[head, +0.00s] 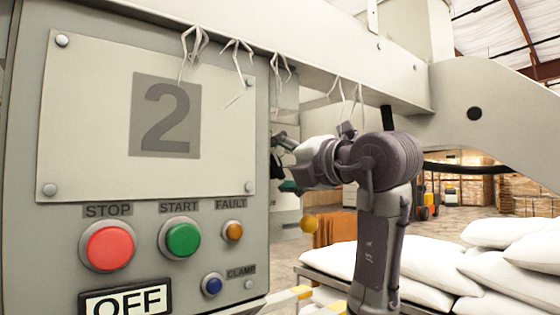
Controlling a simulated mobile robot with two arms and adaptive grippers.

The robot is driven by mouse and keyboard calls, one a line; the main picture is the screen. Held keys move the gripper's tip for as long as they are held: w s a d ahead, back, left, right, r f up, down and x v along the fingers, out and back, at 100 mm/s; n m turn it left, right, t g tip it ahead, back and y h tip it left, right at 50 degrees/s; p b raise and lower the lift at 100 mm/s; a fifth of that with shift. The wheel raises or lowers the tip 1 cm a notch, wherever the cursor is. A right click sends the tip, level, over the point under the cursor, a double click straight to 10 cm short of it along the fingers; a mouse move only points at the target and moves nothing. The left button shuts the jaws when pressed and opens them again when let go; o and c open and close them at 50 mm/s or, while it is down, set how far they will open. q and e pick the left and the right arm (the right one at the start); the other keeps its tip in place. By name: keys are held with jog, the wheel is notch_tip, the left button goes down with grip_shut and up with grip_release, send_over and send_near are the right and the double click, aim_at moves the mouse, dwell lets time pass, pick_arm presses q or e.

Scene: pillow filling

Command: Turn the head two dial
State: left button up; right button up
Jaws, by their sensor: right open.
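The head two panel (115,110) is a grey control cabinet front with a plate marked with a large "2", filling the left of the head view. I cannot make out a dial; the cabinet's right side is mostly turned away from view. My right gripper (279,163) is open, just beyond the panel's right edge, with its fingers pointing left. Its fingertips are partly hidden by the panel edge, so I cannot tell whether they touch anything. My left gripper is not in view.
Below the plate are a red STOP button (109,246), a green START button (183,240), an amber FAULT light (232,232), a blue CLAMP button (212,285) and an OFF display (126,301). White pillows (432,263) are stacked at right. A beam (330,62) runs overhead.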

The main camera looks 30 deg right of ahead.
jog(key=c, duration=1.2)
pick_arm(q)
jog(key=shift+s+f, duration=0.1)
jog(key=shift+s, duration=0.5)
pick_arm(e)
jog(key=shift+o, duration=0.2)
jog(key=shift+n, duration=0.5)
jog(key=n, duration=0.7)
jog(key=shift+a+r, duration=0.1)
jog(key=n, duration=0.3)
jog(key=n+p, duration=0.1)
jog(key=n, duration=0.1)
jog(key=shift+a+n, duration=0.2)
jog(key=shift+n, duration=0.2)
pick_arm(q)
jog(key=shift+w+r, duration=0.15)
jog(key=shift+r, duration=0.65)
pick_arm(e)
jog(key=n, duration=0.4)
jog(key=shift+a, duration=0.1)
pick_arm(q)
jog(key=shift+p, duration=0.3)
pick_arm(e)
jog(key=shift+n, duration=0.3)
